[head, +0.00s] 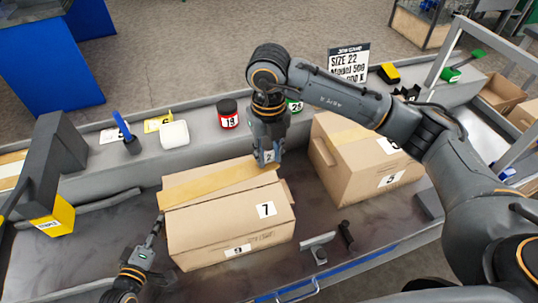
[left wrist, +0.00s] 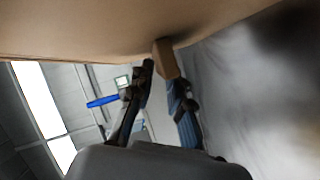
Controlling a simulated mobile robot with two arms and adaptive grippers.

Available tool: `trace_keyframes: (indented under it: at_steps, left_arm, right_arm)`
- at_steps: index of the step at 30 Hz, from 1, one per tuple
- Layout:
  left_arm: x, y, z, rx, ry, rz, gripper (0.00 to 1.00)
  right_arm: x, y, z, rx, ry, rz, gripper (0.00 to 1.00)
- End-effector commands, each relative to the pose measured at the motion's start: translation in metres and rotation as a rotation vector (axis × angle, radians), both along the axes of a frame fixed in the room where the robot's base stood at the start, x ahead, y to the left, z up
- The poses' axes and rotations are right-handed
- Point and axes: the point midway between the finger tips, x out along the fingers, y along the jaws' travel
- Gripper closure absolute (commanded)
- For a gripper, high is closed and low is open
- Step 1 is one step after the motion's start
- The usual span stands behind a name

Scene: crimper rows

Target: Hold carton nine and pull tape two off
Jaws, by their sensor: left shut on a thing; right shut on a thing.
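Carton nine (head: 205,232) is a brown box on the grey bench, with a 9 label low on its front and a 7 label above. Tape two (head: 215,186) is a tan strip across its top. My right gripper (head: 268,158) is shut on the tape's right end, where a 2 tag shows. I cannot tell how much tape is lifted. My left gripper (head: 158,224) is at the carton's left side. In the left wrist view its fingers (left wrist: 165,75) are shut on a small brown tab (left wrist: 165,58) below the carton wall (left wrist: 100,28).
Another taped carton (head: 350,180) stands close on the right. Behind are a red jar (head: 228,114), a white block (head: 174,134) and a blue-handled tool (head: 123,128). A black and yellow device (head: 52,217) is at left. Small tools (head: 318,245) lie at front right.

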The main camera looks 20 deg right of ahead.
Motion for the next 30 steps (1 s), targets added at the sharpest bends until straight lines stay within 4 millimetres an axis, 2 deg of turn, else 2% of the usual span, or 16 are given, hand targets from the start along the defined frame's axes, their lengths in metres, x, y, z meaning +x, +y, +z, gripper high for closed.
trace_keyframes:
  at_steps: [30]
  left_arm:
    - [-0.001,0.002,-0.003,0.006,0.005,0.001,1.00]
  right_arm:
    - [0.000,0.000,0.041,0.000,-0.002,0.000,0.88]
